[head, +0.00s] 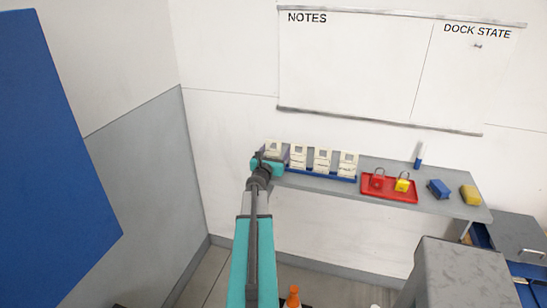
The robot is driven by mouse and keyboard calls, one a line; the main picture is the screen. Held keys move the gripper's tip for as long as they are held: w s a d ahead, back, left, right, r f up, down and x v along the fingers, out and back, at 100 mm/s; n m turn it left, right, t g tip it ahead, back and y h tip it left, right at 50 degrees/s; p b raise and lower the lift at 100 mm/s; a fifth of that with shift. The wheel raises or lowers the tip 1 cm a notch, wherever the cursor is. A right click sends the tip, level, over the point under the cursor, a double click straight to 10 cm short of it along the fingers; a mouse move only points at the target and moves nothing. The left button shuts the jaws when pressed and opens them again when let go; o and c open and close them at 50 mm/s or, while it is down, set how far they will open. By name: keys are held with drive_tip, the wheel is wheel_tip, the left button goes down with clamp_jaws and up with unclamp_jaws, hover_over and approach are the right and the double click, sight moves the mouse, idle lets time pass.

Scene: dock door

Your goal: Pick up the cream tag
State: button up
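Several cream tags stand in a row in a blue rack (330,176) on the wall shelf (440,202). They include a tag (298,157) just right of my arm, a middle tag (322,161) and the rightmost tag (347,165). The leftmost cream tag (274,146) shows only its upper part above my gripper (264,156). My gripper is at the left end of the rack, in front of that tag in this view. Its fingertips are too small and too covered to tell whether it is open or touching the tag.
A red tray (389,196) with a red padlock (377,181) and a yellow padlock (402,185) sits right of the rack. A marker (419,156), a blue block (438,188) and a yellow block (470,194) stand further right. A grey cabinet (460,270) is below. A whiteboard (350,65) hangs above.

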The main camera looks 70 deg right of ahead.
drive_tip(key=c, duration=1.2)
drive_tip(key=shift+r, duration=0.15)
drive_tip(key=shift+r, duration=4.9)
